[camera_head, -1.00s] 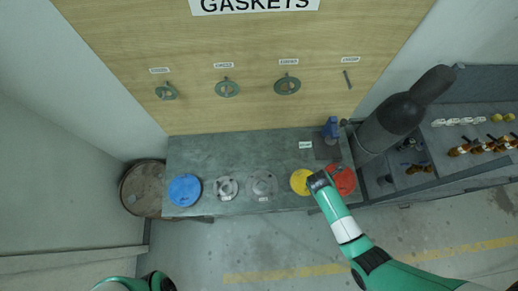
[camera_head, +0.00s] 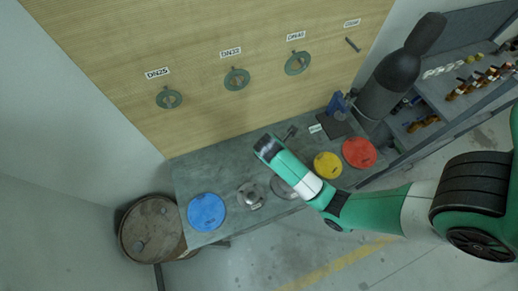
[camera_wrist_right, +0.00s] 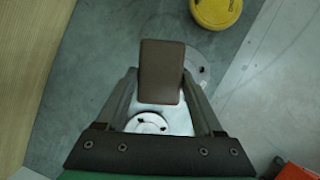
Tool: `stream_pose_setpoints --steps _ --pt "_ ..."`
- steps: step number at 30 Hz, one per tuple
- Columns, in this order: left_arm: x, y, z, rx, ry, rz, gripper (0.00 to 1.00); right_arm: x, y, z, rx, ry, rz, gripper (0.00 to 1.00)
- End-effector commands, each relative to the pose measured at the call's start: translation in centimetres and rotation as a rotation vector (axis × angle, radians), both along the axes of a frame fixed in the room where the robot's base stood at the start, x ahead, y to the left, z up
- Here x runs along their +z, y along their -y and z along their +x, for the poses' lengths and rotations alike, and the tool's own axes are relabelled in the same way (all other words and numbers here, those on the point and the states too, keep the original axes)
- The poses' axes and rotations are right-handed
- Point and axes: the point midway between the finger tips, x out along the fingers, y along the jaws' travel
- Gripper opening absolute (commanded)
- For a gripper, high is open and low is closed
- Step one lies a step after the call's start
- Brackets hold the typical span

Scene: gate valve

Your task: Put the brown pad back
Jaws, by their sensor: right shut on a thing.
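The brown pad (camera_wrist_right: 161,66) is a small block with rounded corners in the right wrist view. My right gripper (camera_wrist_right: 160,82) is shut on it, one finger on each side. The pad is in front of a grey round flange (camera_wrist_right: 202,72) on the bench and hides part of it. In the head view my right arm reaches in from the right over the middle of the bench. The arm mostly hides its gripper there, and I cannot make out the pad clearly. My left gripper is out of view.
The bench (camera_head: 205,170) carries a blue disc (camera_head: 207,212), a silver flange (camera_head: 250,196), a yellow disc (camera_head: 328,165), a red disc (camera_head: 359,153) and a blue vise-like device (camera_head: 337,105). Gaskets (camera_head: 236,79) hang on the wooden wall. A rusty drum (camera_head: 150,230) stands left.

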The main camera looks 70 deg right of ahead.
Motion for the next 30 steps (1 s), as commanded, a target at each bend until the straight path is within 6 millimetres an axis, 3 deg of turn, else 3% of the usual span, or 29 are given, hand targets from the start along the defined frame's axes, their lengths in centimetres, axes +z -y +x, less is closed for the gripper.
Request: stream_pose_setpoints --steps 4,12,19,26,30 --pt "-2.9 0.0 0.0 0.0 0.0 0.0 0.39 -1.9 1.3 2.1 -0.003 0.004 -0.002 0.17" --pt "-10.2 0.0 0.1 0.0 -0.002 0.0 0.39 -5.5 4.9 8.2 -0.001 0.002 -0.001 0.17" --pt "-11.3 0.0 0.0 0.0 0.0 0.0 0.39 -9.1 6.6 11.1 0.0 -0.001 0.0 0.17" --pt "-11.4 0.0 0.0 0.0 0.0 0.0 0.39 -9.6 6.9 11.7 0.0 0.001 0.0 0.17" --pt "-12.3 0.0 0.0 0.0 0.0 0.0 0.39 -11.8 7.0 11.8 0.0 -0.002 0.002 0.17"
